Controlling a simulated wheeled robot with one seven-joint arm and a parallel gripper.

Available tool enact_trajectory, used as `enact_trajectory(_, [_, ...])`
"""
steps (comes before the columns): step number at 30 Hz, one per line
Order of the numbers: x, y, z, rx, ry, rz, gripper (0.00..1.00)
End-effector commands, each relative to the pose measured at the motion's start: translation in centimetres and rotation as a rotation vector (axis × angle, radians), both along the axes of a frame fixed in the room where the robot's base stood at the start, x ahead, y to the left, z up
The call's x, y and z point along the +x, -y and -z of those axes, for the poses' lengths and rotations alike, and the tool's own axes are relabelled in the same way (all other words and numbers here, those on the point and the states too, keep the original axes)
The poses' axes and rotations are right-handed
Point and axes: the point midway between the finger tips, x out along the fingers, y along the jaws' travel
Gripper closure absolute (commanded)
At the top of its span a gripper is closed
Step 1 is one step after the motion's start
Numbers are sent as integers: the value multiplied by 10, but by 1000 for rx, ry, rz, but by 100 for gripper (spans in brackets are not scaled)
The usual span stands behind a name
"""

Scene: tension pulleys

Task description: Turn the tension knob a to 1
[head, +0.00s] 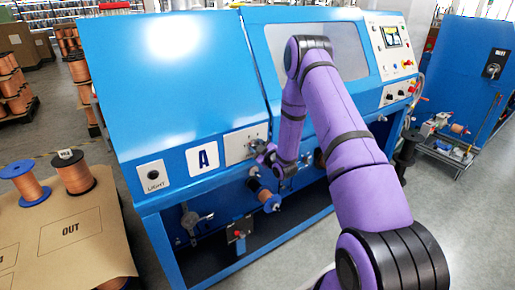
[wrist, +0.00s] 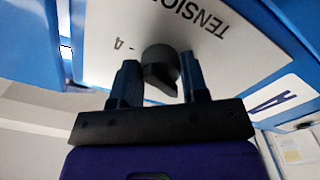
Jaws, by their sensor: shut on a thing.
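The tension knob (wrist: 160,62) is dark and round with a raised grip. It stands on a pale plate (wrist: 225,50) in the wrist view, where the word "TENSION" appears upside down. My gripper (wrist: 159,80) has one finger on each side of the knob and is shut on it. In the head view my gripper (head: 263,152) is at the right part of the plate (head: 236,146) on the blue machine, and the knob is hard to make out there. The scale is partly hidden, so I cannot tell the knob's setting.
A copper spool (head: 267,199) sits just below my gripper. A table (head: 100,250) with spools stands at the left.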

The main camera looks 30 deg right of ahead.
Motion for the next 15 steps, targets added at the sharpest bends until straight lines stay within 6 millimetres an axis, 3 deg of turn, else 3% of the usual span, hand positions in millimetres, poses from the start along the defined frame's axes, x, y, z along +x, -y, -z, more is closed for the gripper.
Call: enact_trajectory(15, [0, -1, 0, -344, 10, -2, 83])
